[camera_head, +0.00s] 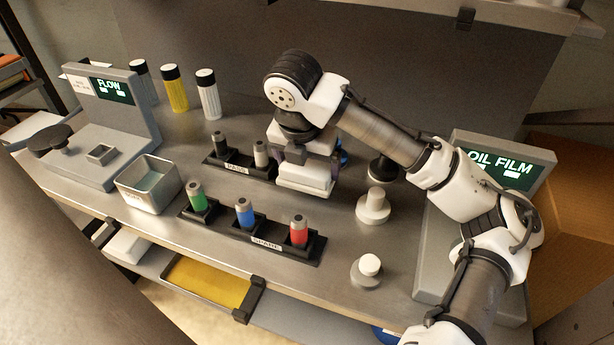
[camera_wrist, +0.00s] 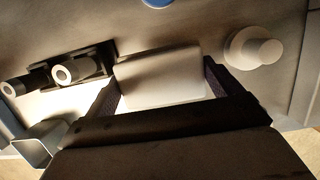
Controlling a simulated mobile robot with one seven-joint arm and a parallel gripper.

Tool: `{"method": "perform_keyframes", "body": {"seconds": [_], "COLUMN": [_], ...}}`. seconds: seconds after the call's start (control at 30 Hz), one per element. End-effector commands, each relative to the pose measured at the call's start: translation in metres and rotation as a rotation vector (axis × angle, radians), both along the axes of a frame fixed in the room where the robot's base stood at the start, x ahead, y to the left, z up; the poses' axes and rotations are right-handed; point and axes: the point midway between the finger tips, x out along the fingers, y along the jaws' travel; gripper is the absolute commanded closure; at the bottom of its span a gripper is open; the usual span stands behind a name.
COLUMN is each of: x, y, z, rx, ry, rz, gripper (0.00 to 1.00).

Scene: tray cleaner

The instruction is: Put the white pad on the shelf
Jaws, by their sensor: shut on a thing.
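The white pad (camera_head: 304,184) is a pale block under my gripper (camera_head: 296,158) near the back middle of the metal table, right of the rear rack. In the wrist view the pad (camera_wrist: 160,75) fills the space between the two dark fingers of my gripper (camera_wrist: 161,88), which is shut on it. I cannot tell whether its underside touches the table. A shelf (camera_head: 500,12) runs along the wall at the top right. A lower shelf under the table's front edge holds a white block (camera_head: 127,245) and a yellow pad (camera_head: 208,283).
A rear rack (camera_head: 238,170) and a front SPARE rack (camera_head: 262,240) hold capped vials. A metal bin (camera_head: 149,184) and the FLOW station (camera_head: 110,120) stand left. White round knobs (camera_head: 373,206) and the OIL FILM station (camera_head: 500,165) stand right. Bottles (camera_head: 207,95) line the back.

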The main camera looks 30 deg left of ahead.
Motion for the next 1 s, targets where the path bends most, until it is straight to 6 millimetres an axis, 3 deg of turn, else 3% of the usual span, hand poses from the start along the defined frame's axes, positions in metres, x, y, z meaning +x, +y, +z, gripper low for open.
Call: {"method": "perform_keyframes", "body": {"seconds": [0.3,0.67,0.7,0.77,1.0], "x": [0.000,0.000,0.000,0.000,0.000], "y": [0.000,0.000,0.000,0.000,0.000], "z": [-0.040,-0.045,-0.046,-0.045,-0.043], "rx": [0.001,0.001,0.001,0.000,0.000], "ry": [0.001,0.000,0.000,0.000,0.000], "rz": [0.000,0.000,0.000,0.000,0.000], "gripper": [0.33,0.33,0.08,0.00,0.00]}}
